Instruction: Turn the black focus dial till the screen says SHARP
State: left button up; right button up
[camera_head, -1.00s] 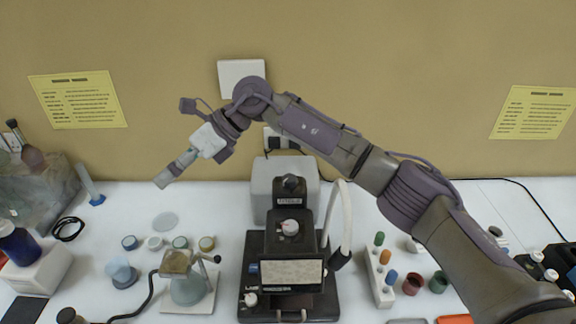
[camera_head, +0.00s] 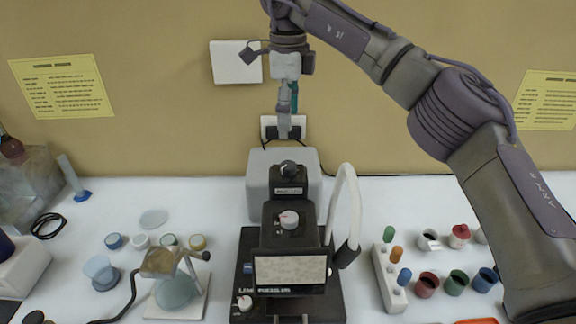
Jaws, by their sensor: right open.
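A black scope-like instrument (camera_head: 268,240) stands on the white bench in the middle. Its front screen (camera_head: 290,270) shows a pale, mottled picture; I cannot read any word on it. A dark round knob (camera_head: 288,168) sits on its top, and a pale knob with a red mark (camera_head: 289,219) sits below that. A small white knob (camera_head: 244,302) is at the base's lower left. I cannot tell for sure which part is the black focus dial. My right gripper (camera_head: 284,128) is open and points down, above and behind the instrument, apart from it. My left gripper is out of view.
A white gooseneck lamp (camera_head: 346,215) rises right of the instrument. A glass vessel on a stand (camera_head: 174,290) is at left, with several small round tubs behind it. A white rack with coloured vials (camera_head: 385,282) and several coloured cups are at right. A grey box (camera_head: 262,200) stands behind.

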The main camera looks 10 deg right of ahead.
aim_at(288, 164)
notch_tip(288, 164, down, 12)
jog(key=p, duration=0.3)
jog(key=shift+f, duration=0.1)
jog(key=c, duration=1.1)
jog(key=shift+c, duration=0.2)
